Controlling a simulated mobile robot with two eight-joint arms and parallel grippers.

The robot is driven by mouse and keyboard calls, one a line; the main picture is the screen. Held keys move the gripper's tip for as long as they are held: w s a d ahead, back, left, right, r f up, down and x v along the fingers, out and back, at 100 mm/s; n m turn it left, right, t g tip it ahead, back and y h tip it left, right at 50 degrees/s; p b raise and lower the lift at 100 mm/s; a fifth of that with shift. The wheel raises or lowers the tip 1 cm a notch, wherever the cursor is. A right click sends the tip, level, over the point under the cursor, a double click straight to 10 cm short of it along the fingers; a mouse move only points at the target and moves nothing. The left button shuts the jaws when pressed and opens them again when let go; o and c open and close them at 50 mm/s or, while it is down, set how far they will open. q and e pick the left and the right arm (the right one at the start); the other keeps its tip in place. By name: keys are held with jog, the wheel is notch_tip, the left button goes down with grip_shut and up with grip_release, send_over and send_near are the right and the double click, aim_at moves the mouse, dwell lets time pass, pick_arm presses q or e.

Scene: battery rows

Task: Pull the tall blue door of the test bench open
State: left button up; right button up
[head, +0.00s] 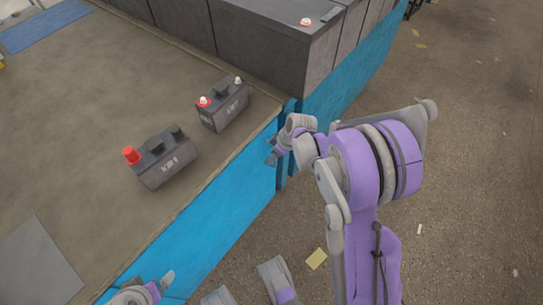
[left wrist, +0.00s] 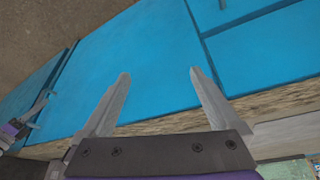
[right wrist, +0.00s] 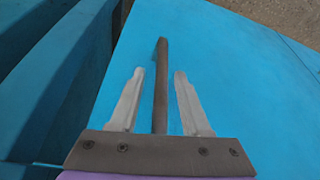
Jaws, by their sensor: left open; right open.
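The tall blue door (right wrist: 215,75) of the bench fills most of the right wrist view. A dark bar handle (right wrist: 161,85) stands out on it. My right gripper (right wrist: 155,78) is open, with one finger on each side of the handle; I cannot tell whether they touch it. In the head view my right gripper (head: 273,150) is at the blue bench front, beside the near corner of the large battery block. My left gripper (head: 168,283) is open and empty by the bench edge at the bottom. In the left wrist view its fingers (left wrist: 160,78) lie before blue panels (left wrist: 140,50).
Two small dark batteries (head: 222,103) (head: 166,160) stand on the bench top (head: 90,110). Large grey batteries (head: 270,60) stand at the back. A grey plate (head: 40,262) lies at the lower left. The floor (head: 480,130) to the right is mostly open.

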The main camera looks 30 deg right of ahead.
jog(key=shift+f, duration=0.15)
jog(key=shift+c, duration=0.3)
grip_shut()
dwell(1.1)
